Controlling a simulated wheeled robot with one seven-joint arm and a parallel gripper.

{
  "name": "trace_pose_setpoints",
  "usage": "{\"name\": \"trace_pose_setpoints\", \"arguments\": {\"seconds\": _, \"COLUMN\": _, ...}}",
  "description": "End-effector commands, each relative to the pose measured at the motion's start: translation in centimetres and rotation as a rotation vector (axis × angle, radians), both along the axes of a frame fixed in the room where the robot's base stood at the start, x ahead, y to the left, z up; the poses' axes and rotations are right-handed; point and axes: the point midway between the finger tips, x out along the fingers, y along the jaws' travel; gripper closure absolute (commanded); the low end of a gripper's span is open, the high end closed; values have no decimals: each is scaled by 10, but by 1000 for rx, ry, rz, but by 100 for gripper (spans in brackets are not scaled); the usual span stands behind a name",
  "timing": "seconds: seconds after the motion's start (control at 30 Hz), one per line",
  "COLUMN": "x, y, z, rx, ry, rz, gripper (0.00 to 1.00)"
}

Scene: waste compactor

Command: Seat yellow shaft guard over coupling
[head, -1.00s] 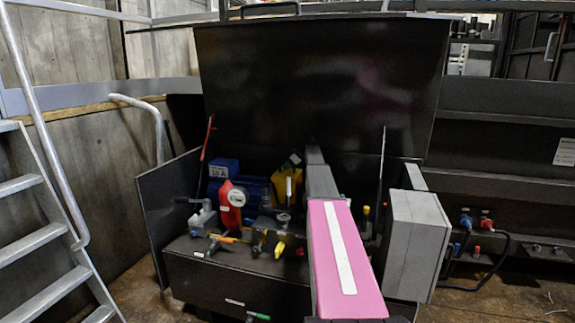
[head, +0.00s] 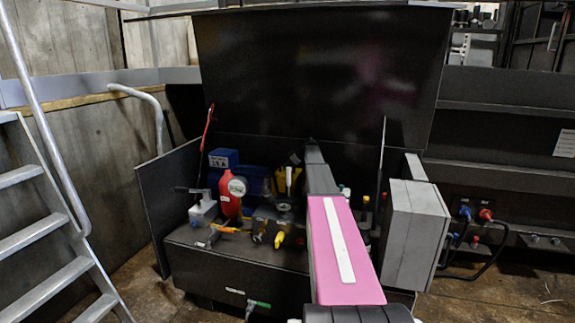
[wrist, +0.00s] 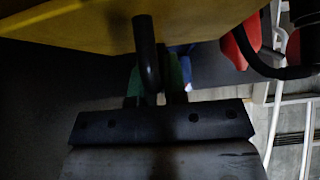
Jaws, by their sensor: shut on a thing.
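The yellow shaft guard (wrist: 90,20) fills the upper left of the wrist view as a broad panel with a curved black handle (wrist: 147,50). My gripper (wrist: 157,82) is shut on that handle, and the guard is close beyond the fingers. In the head view a little of the yellow guard (head: 266,180) shows inside the open housing, left of my pink arm and behind dark parts. My fingers cannot be made out there. The coupling is not visible in either view, so the gap between it and the guard cannot be told.
A red cylinder with a round gauge (head: 231,196) and a blue box (head: 223,160) stand left of the guard. A yellow-tipped valve (head: 278,238) and other fittings crowd the front ledge. A grey box (head: 413,232) stands right of my arm. The black lid (head: 320,75) is raised.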

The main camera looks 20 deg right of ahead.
Motion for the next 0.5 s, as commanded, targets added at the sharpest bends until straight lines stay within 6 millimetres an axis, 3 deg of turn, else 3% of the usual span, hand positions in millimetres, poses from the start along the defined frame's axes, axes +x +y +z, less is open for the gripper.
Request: {"name": "trace_pose_setpoints", "arguments": {"seconds": 0.5, "x": 0, "y": 0, "z": -26, "rx": 2, "ry": -3, "rz": 0, "gripper": 100}}
